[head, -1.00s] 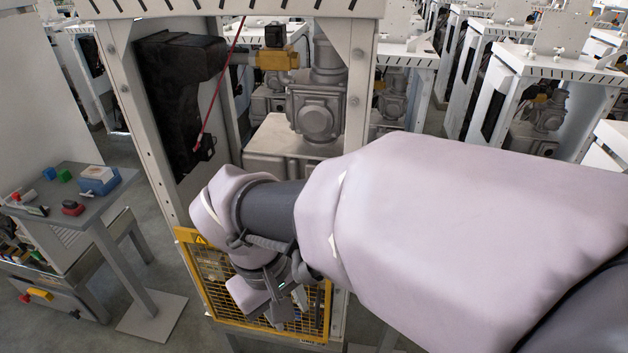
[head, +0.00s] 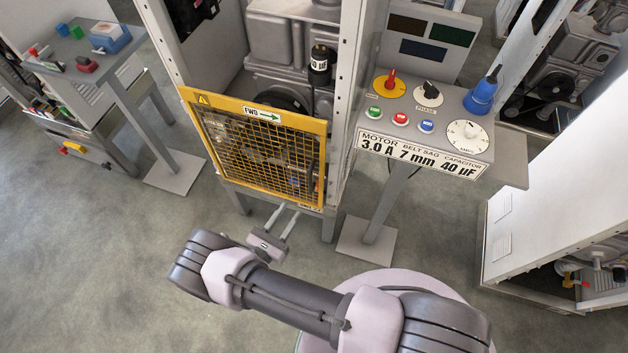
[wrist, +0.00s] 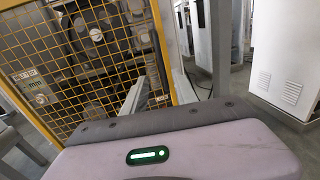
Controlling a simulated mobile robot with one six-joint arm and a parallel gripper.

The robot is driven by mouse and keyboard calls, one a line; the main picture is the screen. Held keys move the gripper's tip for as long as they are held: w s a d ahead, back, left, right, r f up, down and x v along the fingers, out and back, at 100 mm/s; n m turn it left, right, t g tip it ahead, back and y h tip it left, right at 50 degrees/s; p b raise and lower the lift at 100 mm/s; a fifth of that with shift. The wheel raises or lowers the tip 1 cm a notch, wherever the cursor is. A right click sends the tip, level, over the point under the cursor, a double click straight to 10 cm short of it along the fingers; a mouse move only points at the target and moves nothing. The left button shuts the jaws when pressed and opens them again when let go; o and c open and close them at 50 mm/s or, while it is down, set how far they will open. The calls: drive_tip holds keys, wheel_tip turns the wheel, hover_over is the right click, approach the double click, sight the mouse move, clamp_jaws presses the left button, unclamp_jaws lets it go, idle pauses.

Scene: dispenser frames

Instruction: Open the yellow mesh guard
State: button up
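The yellow mesh guard (head: 262,152) stands upright and closed across the lower front of the white dispenser frame. It has a warning triangle and an "FWD" label with a green arrow. Its mesh and right edge also show in the wrist view (wrist: 85,62). My gripper (head: 287,211) is in front of the guard's lower edge, its two fingers apart and pointing towards it. It appears open and empty. Whether the fingertips touch the guard cannot be told. In the wrist view the fingers (wrist: 139,95) show before the mesh, partly hidden by my gripper body.
A control panel (head: 425,125) with knobs and buttons stands on a post (head: 385,210) right of the guard. A grey side table (head: 75,60) with small coloured items is at the left. White cabinets stand at the right. The floor (head: 90,260) in front is clear.

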sight(309, 184)
drive_tip(key=b+x, duration=0.1)
drive_tip(key=x, duration=1.1)
drive_tip(key=shift+w+d, duration=0.25)
drive_tip(key=shift+r, duration=0.1)
clamp_jaws()
idle(0.5)
